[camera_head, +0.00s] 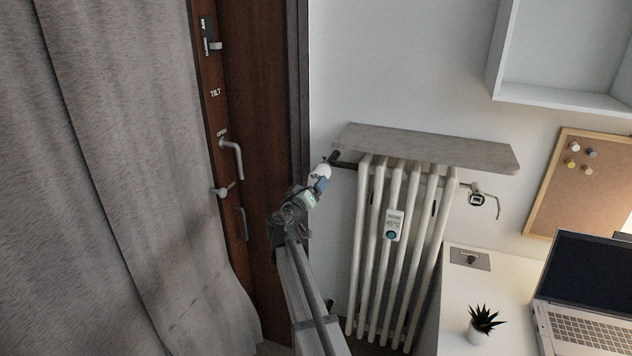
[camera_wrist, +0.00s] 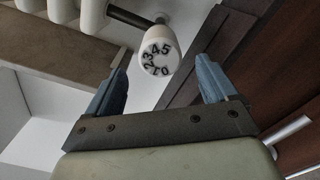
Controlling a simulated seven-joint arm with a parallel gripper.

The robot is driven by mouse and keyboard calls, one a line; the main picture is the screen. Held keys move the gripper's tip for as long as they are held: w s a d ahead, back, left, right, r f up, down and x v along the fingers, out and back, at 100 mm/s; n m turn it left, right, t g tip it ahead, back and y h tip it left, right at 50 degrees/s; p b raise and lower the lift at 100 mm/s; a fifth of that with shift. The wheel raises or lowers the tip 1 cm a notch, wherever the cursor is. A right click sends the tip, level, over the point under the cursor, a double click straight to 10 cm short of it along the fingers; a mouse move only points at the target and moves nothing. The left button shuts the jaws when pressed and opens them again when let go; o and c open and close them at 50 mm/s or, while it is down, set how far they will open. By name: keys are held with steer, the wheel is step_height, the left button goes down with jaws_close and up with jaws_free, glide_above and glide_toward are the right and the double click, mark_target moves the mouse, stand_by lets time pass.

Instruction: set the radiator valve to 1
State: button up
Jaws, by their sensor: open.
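The radiator valve (camera_head: 321,171) is a white round knob at the upper left of the radiator, on a dark pipe. In the wrist view the valve (camera_wrist: 159,52) shows its numbered end face, with black digits from 0 to 5 around it. My gripper (camera_head: 318,184) is just below the valve in the head view. In the wrist view my gripper (camera_wrist: 164,78) is open, with its two blue fingers apart. The valve lies ahead, between and beyond the fingertips, and nothing is held. I cannot tell which number the valve is set to.
The white radiator (camera_head: 379,260) carries a display unit (camera_head: 394,225) and has a grey shelf board (camera_head: 430,148) above it. A brown door (camera_head: 255,130) and grey curtain (camera_head: 120,180) stand left. A white desk (camera_head: 455,290) with a laptop (camera_head: 585,290) and plant (camera_head: 482,322) is right.

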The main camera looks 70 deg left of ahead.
steer(key=v, duration=0.5)
stand_by(0.4)
